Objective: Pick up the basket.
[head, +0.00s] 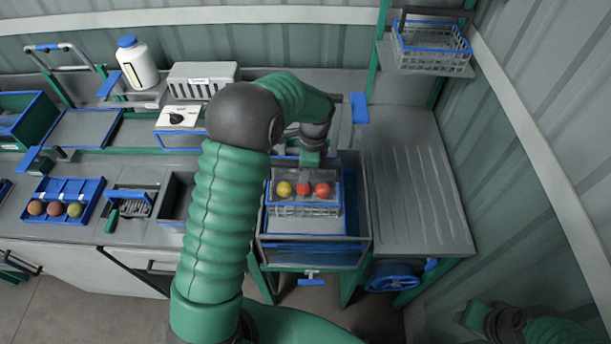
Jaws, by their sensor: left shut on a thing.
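A wire basket (304,211) with a blue rim holds a yellow tomato (284,188) and two red tomatoes (322,189). It is in the blue-lined tank (315,253), at the middle of the head view. I cannot tell whether it rests on anything. My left gripper (309,160) comes down over the basket's back side and is shut on the basket, probably at its handle; the fingertips are mostly hidden. My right gripper (492,321) is at the lower right edge, away from the basket, its jaws unclear.
A second, empty wire basket (431,48) stands on a shelf at the upper right. A ribbed drainboard (418,180) lies clear to the right of the tank. A blue tray (62,187) with several tomatoes and a white machine (202,80) are on the left.

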